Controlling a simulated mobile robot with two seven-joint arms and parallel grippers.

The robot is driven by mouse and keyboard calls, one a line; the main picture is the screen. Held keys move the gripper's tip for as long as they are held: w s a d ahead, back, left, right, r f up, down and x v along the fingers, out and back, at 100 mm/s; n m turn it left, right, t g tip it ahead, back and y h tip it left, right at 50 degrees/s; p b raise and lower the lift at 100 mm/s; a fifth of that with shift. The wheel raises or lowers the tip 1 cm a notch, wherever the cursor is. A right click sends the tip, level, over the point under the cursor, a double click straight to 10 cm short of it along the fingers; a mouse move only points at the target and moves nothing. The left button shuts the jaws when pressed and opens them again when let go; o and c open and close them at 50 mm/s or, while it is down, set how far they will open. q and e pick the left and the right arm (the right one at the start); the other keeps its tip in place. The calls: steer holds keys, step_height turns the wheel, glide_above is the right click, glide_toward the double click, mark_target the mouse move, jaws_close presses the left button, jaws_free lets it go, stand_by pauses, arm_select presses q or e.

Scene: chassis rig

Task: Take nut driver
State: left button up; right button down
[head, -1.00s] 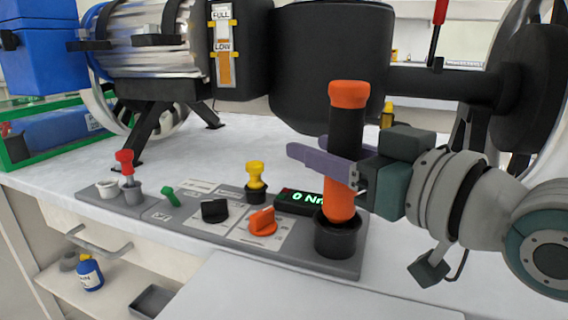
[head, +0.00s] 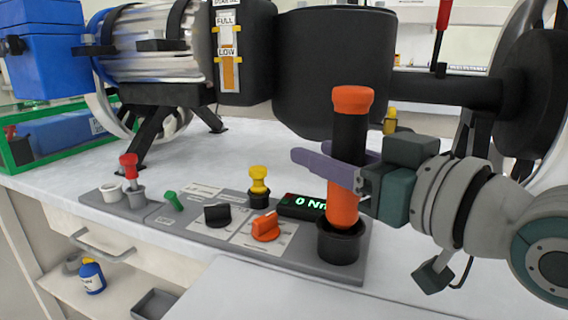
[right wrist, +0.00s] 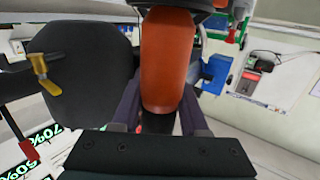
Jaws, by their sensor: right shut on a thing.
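The nut driver, an orange and black tool (head: 345,200), stands upright with its lower end in a black round holder (head: 339,243) at the right end of the grey tool panel. My right gripper (head: 338,162) comes in from the right and is shut on it, its purple fingers around the shaft above the holder. In the right wrist view the orange part of the tool (right wrist: 168,60) sits between the two fingers (right wrist: 160,108). The tool's lower tip is hidden in the holder. My left gripper is not in view.
The grey panel (head: 190,240) also holds a red-topped tool (head: 130,168), a yellow-topped tool (head: 259,180), a black knob (head: 217,215), an orange knob (head: 265,228) and a display (head: 302,206) reading 0. A large black tank (head: 335,60) hangs close behind the gripper.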

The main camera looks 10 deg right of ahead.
steer(key=shift+r, duration=0.15)
step_height(320, 180, up, 26)
steer(key=p, duration=1.5)
steer(key=shift+p, duration=0.35)
